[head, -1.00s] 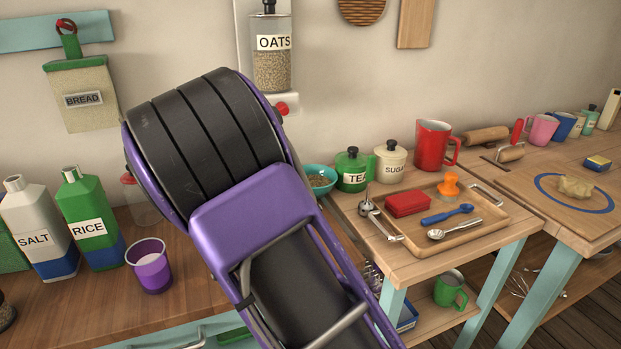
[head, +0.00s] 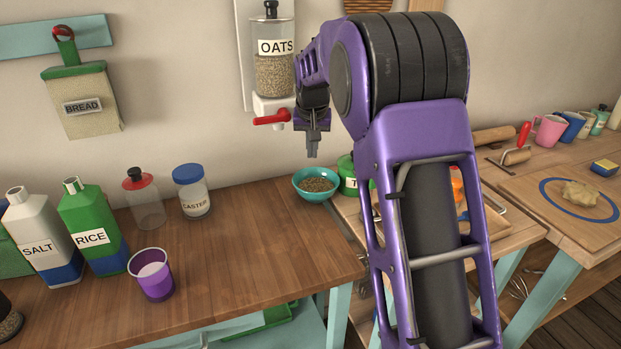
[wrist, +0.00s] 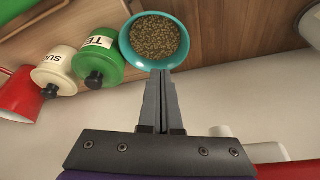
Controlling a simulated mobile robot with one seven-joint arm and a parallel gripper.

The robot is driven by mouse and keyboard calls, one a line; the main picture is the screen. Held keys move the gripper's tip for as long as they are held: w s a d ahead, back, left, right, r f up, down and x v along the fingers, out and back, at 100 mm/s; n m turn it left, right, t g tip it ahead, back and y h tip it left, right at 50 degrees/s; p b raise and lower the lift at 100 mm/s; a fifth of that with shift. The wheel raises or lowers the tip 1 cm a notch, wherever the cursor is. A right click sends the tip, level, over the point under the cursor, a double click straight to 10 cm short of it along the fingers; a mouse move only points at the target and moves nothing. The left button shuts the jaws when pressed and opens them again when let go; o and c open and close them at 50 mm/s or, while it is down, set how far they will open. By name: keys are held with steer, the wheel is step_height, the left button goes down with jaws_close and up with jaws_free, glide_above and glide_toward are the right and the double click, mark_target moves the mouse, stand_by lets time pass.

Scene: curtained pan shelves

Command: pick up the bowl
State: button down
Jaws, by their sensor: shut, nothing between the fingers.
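The bowl is teal and holds brown grains or oats. It sits at the right back of the wooden counter in the head view (head: 300,188), below the oats dispenser. In the wrist view the bowl (wrist: 126,52) is at the top centre, just beyond my fingertips. My gripper (head: 313,155) points down above the bowl's back part in the head view and looks apart from it. In the wrist view my gripper (wrist: 160,72) has its two fingers together, with nothing between them. The fingertips overlap the bowl's near rim in that view; contact cannot be told.
The oats dispenser (head: 275,68) with its red lever (head: 271,118) is on the wall close to my gripper. The green tea canister (head: 347,172) stands right of the bowl. A lidded caster jar (head: 193,195) and a purple cup (head: 152,277) stand left. The counter's middle is clear.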

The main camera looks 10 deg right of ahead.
mark_target(315, 174)
steer(key=x, duration=0.9)
steer(key=shift+s+d+f, duration=0.25)
steer(key=shift+d+f, duration=0.05)
steer(key=shift+f, duration=0.1)
steer(key=shift+s+a+b, duration=0.2)
steer(key=shift+s+a, duration=0.05)
steer(key=shift+s, duration=0.7)
steer(key=shift+s+a+b, duration=0.15)
steer(key=shift+s+a, duration=0.05)
steer(key=shift+s, duration=0.75)
